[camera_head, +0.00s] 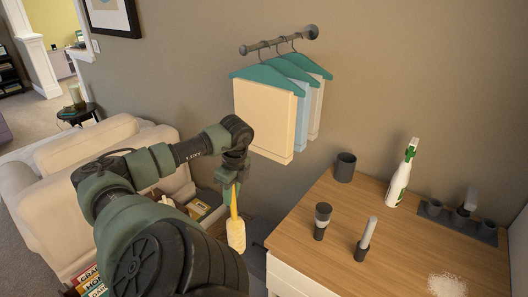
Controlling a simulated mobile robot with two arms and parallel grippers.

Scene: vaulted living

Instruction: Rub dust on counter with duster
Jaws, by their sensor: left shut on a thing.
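My left gripper (228,180) is shut on the duster (236,231), holding it by its thin yellow handle. The duster hangs head down, with a pale cream-yellow head, left of the wooden counter (310,205) and apart from it. A whitish patch of dust (446,286) lies on the counter near the bottom right of the head view. My right gripper is not in view.
On the counter stand a dark cup (345,167), a black-and-grey container (322,221), a grey-handled item (365,240), a spray bottle (402,175) and a dark tray (458,222). Hung clothes (266,112) are on the wall. A cream armchair (95,155) stands left.

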